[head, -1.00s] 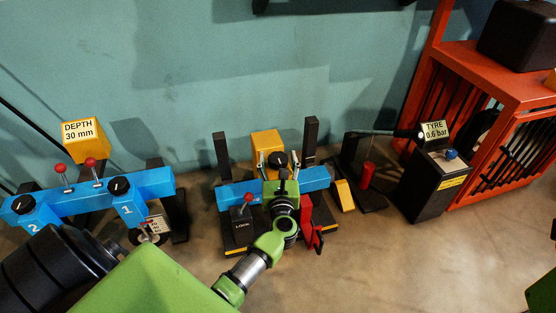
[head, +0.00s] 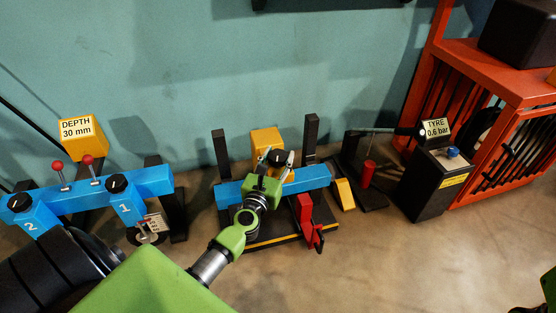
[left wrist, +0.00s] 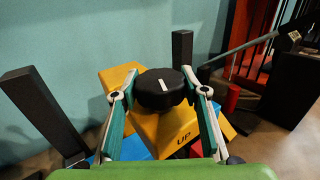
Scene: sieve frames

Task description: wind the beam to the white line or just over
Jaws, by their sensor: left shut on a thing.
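The blue beam (head: 308,180) lies across the middle stand, between two black upright posts. The pointer mark is near upright in the left wrist view, tilted slightly. I cannot make out the white line in either view. My right gripper is not in view.
A red handle (head: 306,208) stands at the stand's front right. A pedal pump (head: 368,175) and a black TYRE box (head: 436,185) are to the right. Another blue beam (head: 90,190) with red-knobbed levers is at left. The floor at front right is clear.

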